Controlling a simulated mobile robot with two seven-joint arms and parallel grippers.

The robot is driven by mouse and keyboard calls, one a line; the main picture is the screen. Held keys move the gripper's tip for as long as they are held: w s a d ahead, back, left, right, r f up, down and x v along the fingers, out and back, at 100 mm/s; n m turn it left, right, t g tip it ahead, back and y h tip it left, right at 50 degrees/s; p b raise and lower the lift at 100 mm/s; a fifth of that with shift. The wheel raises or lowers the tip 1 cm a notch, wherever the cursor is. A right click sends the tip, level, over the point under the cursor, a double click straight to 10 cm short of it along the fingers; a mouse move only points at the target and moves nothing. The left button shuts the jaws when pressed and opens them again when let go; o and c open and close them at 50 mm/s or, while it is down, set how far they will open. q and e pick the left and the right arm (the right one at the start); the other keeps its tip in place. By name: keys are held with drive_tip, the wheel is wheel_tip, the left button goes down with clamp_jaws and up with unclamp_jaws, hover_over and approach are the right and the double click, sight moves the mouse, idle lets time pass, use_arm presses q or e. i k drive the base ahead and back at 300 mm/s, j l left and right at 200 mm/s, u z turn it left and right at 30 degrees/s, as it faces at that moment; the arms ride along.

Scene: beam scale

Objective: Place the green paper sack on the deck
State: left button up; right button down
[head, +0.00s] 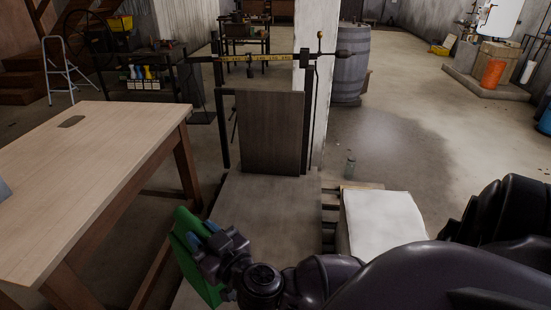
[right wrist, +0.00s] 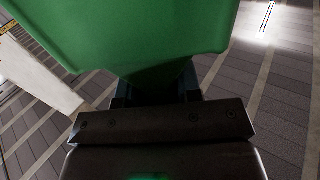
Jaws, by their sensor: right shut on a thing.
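The green paper sack (head: 190,258) is in my right gripper (head: 212,247), at the lower middle of the head view. The gripper is shut on it, and the sack hangs tilted over the near left part of the deck. In the right wrist view the sack (right wrist: 130,35) fills the top middle, between the jaws (right wrist: 155,92). The deck (head: 262,200) is the flat grey platform of the beam scale, below the upright dark panel (head: 270,132). Whether the sack touches the deck cannot be told. My left gripper is not in view.
A wooden table (head: 90,150) stands close on the left of the deck. A white sack (head: 382,222) lies on a pallet (head: 328,215) to the right. The scale's beam (head: 262,58) and posts rise at the deck's far end.

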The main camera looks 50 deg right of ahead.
sight(259, 246)
drive_tip(key=i+j+z, duration=0.15)
drive_tip(key=z, duration=0.25)
drive_tip(key=i+j+z, duration=0.25)
drive_tip(key=z, duration=0.2)
drive_tip(key=i+j+z, duration=0.4)
drive_tip(key=k+l, duration=0.05)
drive_tip(key=k, duration=0.05)
